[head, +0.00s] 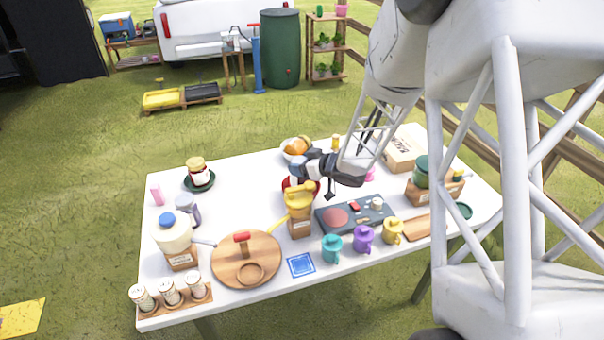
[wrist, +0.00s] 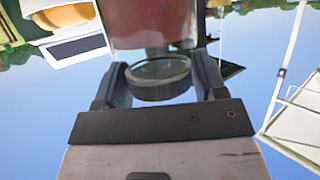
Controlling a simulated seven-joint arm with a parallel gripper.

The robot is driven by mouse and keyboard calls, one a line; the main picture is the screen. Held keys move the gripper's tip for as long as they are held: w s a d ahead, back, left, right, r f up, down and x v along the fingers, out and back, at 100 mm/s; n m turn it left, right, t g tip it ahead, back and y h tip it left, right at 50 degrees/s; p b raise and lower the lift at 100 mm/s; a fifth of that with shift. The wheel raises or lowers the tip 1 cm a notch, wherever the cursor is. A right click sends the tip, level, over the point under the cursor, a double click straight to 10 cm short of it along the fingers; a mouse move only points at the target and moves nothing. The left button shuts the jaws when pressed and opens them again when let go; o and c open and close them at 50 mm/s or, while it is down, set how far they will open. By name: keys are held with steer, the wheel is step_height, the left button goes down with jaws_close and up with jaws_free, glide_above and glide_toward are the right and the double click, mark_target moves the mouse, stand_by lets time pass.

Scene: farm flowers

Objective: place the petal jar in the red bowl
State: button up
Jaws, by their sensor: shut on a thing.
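My gripper (head: 318,172) is over the middle of the white table, above and behind the yellow watering can. The wrist view shows its two fingers (wrist: 160,68) shut on the dark round lid of a glass jar (wrist: 150,25) with reddish contents, which I take to be the petal jar. In the head view I cannot clearly make the jar out at the gripper. The red bowl (head: 287,184) shows only as a red edge below the gripper; the watering can hides most of it. Whether the jar touches the bowl cannot be told.
The yellow watering can (head: 298,201) stands on a wooden box in front. A white bowl with orange contents (head: 296,147) is behind. A dark board (head: 355,215) and several coloured small jugs lie right and front.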

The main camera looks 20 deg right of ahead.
steer(key=shift+f, duration=1.85)
steer(key=o, duration=1.4)
steer(key=shift+f, duration=0.1)
steer(key=shift+c, duration=0.2)
steer(key=v, duration=1.2)
